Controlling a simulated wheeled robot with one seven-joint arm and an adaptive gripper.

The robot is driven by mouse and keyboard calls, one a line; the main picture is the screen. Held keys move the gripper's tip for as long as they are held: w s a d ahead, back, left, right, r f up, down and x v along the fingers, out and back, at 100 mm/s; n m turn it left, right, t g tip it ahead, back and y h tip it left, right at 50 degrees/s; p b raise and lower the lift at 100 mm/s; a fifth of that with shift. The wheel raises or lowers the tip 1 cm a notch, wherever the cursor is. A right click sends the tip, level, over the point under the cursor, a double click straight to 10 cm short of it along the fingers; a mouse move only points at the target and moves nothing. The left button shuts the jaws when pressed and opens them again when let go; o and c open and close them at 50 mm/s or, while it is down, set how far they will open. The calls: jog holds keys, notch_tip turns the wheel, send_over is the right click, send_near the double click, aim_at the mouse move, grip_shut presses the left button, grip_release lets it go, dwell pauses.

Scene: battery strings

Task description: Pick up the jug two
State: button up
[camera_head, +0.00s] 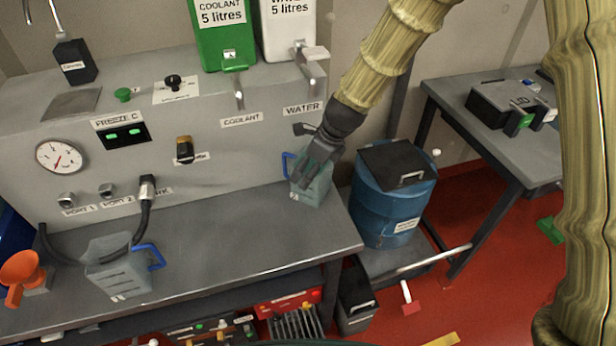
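Two grey jugs with blue handles stand on the grey bench. One jug (315,190) is at the bench's right end, below the WATER label, with its handle on the left. My gripper (309,172) comes down from the upper right and overlaps this jug's top and front. Its fingers hide part of the jug, and I cannot tell whether they touch or close on it. The other jug (120,277) stands at the left, with its handle on the right and a dark hose at its top. No label readable here tells which is jug two.
The grey panel with gauge (59,157) and taps stands behind the bench (225,236). An orange funnel (21,273) is at the far left. A blue drum (387,205) stands just right of the bench. Between the jugs the bench top is clear.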

jog(key=shift+s+a, duration=0.1)
jog(key=shift+s, duration=0.15)
jog(key=shift+w+f, duration=0.15)
jog(key=shift+c, duration=0.8)
jog(key=shift+s, duration=0.2)
jog(key=c, duration=1.5)
